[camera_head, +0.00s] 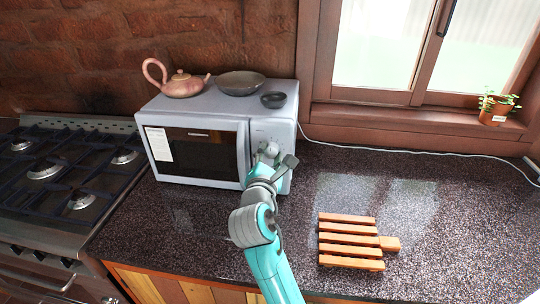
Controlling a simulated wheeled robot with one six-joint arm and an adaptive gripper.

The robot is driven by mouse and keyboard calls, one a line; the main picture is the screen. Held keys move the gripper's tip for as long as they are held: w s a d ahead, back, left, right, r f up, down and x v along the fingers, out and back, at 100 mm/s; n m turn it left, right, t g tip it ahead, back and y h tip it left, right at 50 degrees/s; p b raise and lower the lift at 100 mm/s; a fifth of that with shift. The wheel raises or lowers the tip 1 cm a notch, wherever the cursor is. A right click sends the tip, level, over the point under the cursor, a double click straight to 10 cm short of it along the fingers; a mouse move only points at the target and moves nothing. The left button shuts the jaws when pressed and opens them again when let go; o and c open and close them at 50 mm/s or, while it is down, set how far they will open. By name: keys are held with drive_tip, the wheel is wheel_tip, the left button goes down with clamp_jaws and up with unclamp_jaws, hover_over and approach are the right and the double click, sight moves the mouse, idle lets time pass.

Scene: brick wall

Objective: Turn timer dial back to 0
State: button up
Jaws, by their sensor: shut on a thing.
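A white microwave (188,111) stands on the dark stone counter, and its control panel is on the right part of its front. My gripper (269,151) is at that panel, shut on a small round light-coloured dial (271,148) that shows between the fingers. The gripper and wrist cover most of the lower panel. The dial's marks and pointer are too small to read, so I cannot tell its setting.
A wooden slatted rack (348,242) lies on the counter at right. A gas stove (60,170) is at left. The counter right of the microwave is mostly clear.

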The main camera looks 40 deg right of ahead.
drive_tip(key=o, duration=1.1)
drive_tip(key=shift+o, duration=0.2)
drive_tip(key=v, duration=1.2)
